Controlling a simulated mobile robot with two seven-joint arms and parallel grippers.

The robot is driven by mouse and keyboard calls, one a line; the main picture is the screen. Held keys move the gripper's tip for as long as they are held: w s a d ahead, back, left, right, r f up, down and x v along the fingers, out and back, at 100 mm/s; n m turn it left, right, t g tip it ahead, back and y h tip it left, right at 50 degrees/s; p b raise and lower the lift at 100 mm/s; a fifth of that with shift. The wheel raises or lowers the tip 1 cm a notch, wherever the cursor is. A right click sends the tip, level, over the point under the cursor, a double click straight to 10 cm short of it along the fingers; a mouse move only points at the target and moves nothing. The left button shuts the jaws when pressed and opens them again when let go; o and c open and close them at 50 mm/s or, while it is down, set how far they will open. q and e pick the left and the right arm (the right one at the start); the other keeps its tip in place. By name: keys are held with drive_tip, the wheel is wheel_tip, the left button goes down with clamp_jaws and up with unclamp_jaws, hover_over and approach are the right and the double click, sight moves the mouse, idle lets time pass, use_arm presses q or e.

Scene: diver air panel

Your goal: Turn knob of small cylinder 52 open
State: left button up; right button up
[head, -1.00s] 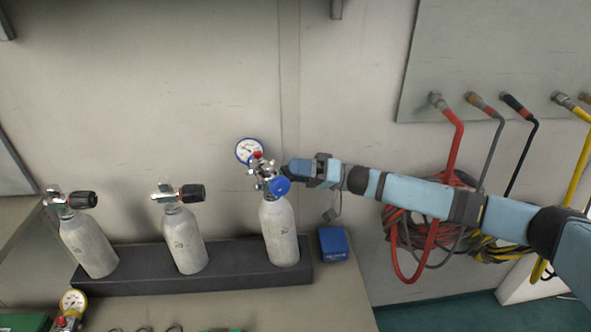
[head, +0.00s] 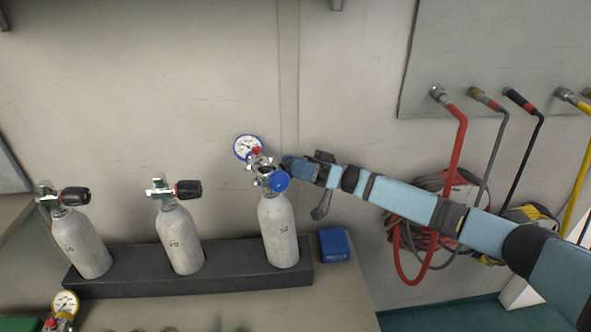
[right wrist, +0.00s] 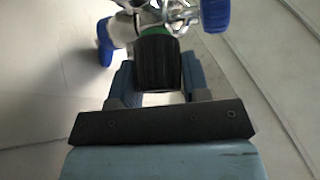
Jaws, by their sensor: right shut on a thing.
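Small cylinder 52 (head: 279,232) is the rightmost of three pale grey cylinders and stands upright in the dark rack. A gauge (head: 248,147) with a blue rim and a blue round part (head: 279,181) sit at its valve. My right gripper (head: 287,165) reaches in from the right at valve height and hides the knob in the head view. In the right wrist view the black ribbed knob (right wrist: 158,62), with a green ring behind it, lies between the two fingers. The right gripper is shut on it. My left gripper is not in view.
Two more cylinders with black knobs, the middle one (head: 180,238) and the left one (head: 80,245), stand in the same rack (head: 195,282). A blue box (head: 334,245) lies right of the rack. Red, grey, black and yellow hoses (head: 458,150) hang at the right.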

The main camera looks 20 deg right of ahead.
drive_tip(key=shift+n, duration=0.3)
drive_tip(key=o, duration=0.9)
wheel_tip(320, 180, up, 20)
drive_tip(key=p, duration=0.3)
